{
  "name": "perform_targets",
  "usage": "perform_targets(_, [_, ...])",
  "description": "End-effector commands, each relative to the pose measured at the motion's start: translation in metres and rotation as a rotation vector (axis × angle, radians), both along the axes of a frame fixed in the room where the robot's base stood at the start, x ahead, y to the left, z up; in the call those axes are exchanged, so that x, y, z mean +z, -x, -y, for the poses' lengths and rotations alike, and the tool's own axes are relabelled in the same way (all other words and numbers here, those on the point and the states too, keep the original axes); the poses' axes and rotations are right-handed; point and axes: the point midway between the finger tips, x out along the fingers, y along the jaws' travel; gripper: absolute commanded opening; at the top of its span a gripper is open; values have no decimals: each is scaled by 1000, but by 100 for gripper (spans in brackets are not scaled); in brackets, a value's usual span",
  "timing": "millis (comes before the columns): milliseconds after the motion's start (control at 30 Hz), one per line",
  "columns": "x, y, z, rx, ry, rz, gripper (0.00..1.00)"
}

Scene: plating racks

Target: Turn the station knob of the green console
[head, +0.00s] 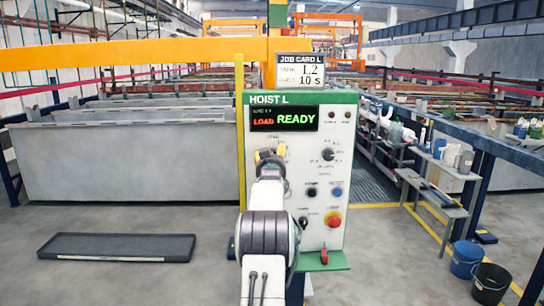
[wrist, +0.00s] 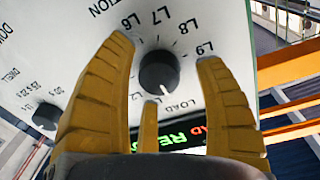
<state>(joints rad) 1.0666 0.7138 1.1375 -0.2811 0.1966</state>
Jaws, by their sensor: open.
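The green-trimmed console (head: 346,210), headed HOIST L, stands upright in front of me; its display (head: 284,118) reads LOAD READY. The station knob (wrist: 159,72) is round and black, ringed by labels such as L6 to L9 and LOAD. Its pale mark points toward LOAD. My gripper (head: 269,156) is at the upper left of the panel and hides this knob in the head view. In the wrist view its yellow fingers (wrist: 165,52) are open, spread on both sides of the knob with visible gaps. Depth to the panel is hard to tell.
A second black knob (head: 328,154) sits right of my gripper on the panel. Below are buttons, a red emergency stop (head: 333,219) and a red lever (head: 324,257). A grey tray (head: 118,247) lies on the floor at left; two buckets (head: 466,259) stand at right.

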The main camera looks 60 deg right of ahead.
Motion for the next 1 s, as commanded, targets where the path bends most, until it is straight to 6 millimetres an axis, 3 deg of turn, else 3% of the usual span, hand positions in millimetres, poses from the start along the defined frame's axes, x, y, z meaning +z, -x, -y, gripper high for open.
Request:
perform_targets(400, [-1,-1,2,0,-1,0,64])
perform_targets(1000, [0,-1,2,0,0,0,10])
